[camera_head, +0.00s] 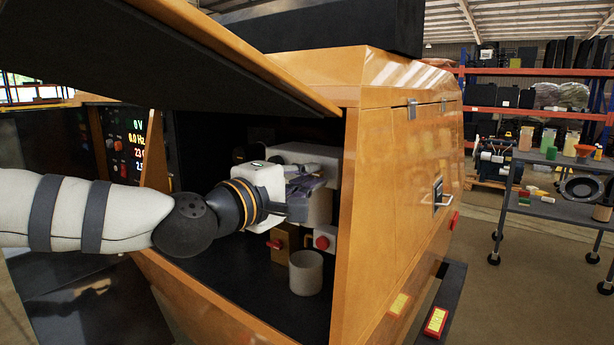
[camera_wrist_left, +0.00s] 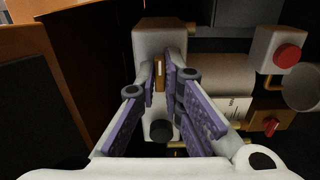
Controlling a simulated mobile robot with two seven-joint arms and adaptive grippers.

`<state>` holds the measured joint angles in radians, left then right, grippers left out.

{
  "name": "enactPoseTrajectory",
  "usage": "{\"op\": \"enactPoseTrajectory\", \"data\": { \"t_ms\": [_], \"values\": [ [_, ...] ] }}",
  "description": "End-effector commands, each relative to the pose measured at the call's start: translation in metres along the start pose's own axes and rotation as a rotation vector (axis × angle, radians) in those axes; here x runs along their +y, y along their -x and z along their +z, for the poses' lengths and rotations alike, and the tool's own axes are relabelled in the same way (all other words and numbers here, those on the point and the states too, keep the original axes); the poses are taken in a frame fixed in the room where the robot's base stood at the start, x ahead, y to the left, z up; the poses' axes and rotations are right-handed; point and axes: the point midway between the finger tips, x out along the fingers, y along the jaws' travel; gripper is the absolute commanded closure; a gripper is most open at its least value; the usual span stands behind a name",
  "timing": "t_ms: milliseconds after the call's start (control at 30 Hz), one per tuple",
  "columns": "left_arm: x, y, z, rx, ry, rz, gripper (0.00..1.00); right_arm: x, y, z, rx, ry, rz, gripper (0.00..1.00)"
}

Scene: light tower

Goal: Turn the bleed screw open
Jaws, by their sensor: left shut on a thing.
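The bleed screw (camera_wrist_left: 160,74) is a small brass piece with a pale strip, on a light-grey block (camera_wrist_left: 160,38) in the left wrist view. My left gripper (camera_wrist_left: 162,76) has its purple-padded fingers shut on the screw, one on each side. In the head view my left gripper (camera_head: 308,184) reaches into the open bay of the orange housing (camera_head: 390,130). The screw is hidden behind the fingers there, and its turn angle cannot be told. My right gripper is not in view.
Close by are a red-levered brass valve (camera_head: 284,245), a red button on a white box (camera_head: 322,240), and a grey cup (camera_head: 306,273). The raised orange panel (camera_head: 250,60) hangs above my arm. A cart (camera_head: 560,208) stands at the right.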

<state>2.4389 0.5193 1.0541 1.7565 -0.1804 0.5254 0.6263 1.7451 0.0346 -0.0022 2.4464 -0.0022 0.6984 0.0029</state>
Motion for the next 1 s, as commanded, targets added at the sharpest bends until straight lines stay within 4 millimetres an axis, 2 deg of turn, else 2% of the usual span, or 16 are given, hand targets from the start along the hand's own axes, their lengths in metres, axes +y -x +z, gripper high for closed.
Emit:
{"op": "enactPoseTrajectory", "data": {
  "t_ms": [33, 100, 367, 467, 567, 800, 900, 1000],
  "values": [
    [0.0, 0.0, 0.0, -0.001, -0.002, -0.001, 0.87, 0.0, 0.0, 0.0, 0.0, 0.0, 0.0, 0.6],
    [0.0, 0.0, 0.0, -0.001, -0.002, -0.001, 0.72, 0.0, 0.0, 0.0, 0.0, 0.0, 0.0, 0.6],
    [0.0, 0.0, 0.0, 0.0, 0.0, 0.0, 0.72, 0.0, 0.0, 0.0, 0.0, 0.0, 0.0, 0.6],
    [0.0, 0.007, -0.001, 0.0, 0.0, 0.0, 0.72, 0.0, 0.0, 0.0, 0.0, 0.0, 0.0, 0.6],
    [0.001, 0.028, -0.001, 0.0, 0.003, 0.001, 0.72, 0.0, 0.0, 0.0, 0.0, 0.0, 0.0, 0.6],
    [0.001, 0.092, -0.001, 0.001, 0.001, 0.001, 0.72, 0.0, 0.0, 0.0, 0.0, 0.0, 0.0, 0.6],
    [0.0, 0.109, 0.0, 0.0, 0.0, 0.001, 0.72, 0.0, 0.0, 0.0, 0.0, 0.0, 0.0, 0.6],
    [0.0, 0.118, 0.0, -0.001, -0.001, 0.0, 0.72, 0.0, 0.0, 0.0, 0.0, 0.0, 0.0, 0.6]
  ]
}}
